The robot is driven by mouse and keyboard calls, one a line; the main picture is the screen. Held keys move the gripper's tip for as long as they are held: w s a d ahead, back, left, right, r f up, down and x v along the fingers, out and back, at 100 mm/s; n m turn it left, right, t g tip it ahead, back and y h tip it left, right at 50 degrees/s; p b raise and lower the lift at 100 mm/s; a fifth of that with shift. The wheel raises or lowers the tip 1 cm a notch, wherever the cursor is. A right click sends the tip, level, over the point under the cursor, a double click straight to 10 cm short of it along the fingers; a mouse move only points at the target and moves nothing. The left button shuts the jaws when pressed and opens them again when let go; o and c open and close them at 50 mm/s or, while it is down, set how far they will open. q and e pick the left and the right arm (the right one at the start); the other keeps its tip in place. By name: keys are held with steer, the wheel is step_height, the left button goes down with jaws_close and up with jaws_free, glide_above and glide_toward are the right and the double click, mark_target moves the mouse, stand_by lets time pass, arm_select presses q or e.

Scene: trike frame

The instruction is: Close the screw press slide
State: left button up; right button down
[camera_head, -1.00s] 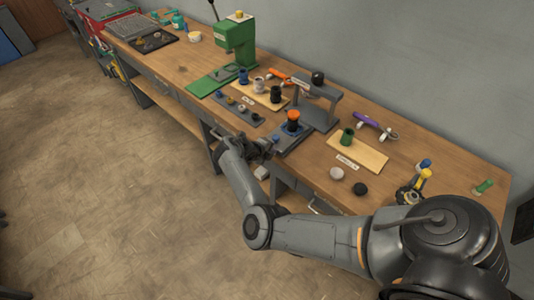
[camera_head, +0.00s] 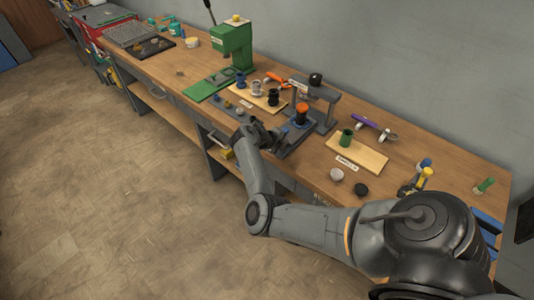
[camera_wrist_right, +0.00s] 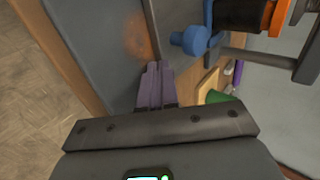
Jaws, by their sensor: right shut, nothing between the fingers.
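The grey screw press (camera_head: 327,98) stands on the workbench with a black knob on top. Its slide carries a dark part with an orange ring (camera_head: 302,108), at the front side of the press frame. In the right wrist view the orange ring (camera_wrist_right: 278,18) and a blue knob (camera_wrist_right: 195,39) show at the upper right. My right gripper (camera_head: 277,134) is at the front of the slide, low over the bench edge. In the wrist view its fingers (camera_wrist_right: 155,84) are shut and empty, beside the blue knob; contact with the slide cannot be told. My left gripper is out of view.
A green press (camera_head: 234,45) stands further left. A wooden board with cylinders (camera_head: 258,97) lies left of the screw press. Another board with a green cup (camera_head: 346,138) lies to the right, with white and black knobs (camera_head: 337,174) in front.

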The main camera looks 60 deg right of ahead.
mark_target(296, 133)
steer(key=d+b, duration=0.1)
steer(key=d, duration=0.1)
steer(key=s+d+b, duration=0.1)
steer(key=d, duration=0.1)
steer(key=d+b, duration=0.1)
steer(key=d, duration=0.1)
steer(key=shift+s+f, duration=0.15)
steer(key=shift+s, duration=0.25)
steer(key=shift+s+d+b, duration=0.25)
steer(key=shift+d+b, duration=0.2)
steer(key=shift+d, duration=0.25)
steer(key=shift+a, duration=0.1)
